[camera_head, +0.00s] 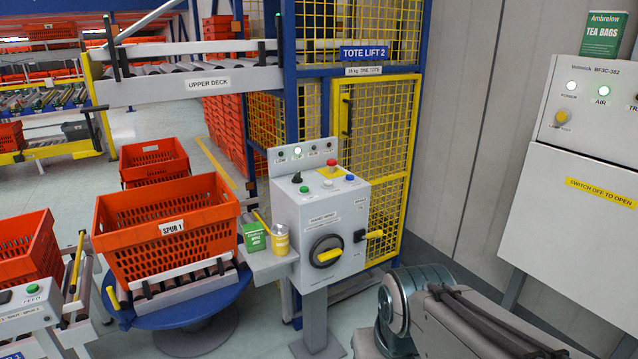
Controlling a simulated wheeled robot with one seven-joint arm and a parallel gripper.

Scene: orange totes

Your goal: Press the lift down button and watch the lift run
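The lift's grey control box (318,220) stands on a post in the middle. Its sloped top carries a green button (304,189), a white button (327,184), a blue button (350,177), a black selector (296,178) and a red mushroom button (332,163) on yellow. Their labels are too small to read, so I cannot tell which is lift down. The tote lift (362,52), a yellow mesh cage with blue posts, stands behind. My arm shows at the bottom right, below and right of the box; my gripper is not in view.
A small shelf (272,264) left of the box holds a green carton (255,238) and a yellow can (280,240). An orange tote (165,228) sits on a blue turntable (190,315). A grey cabinet (575,170) stands right. Yellow-handled switches project from the box's front and side.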

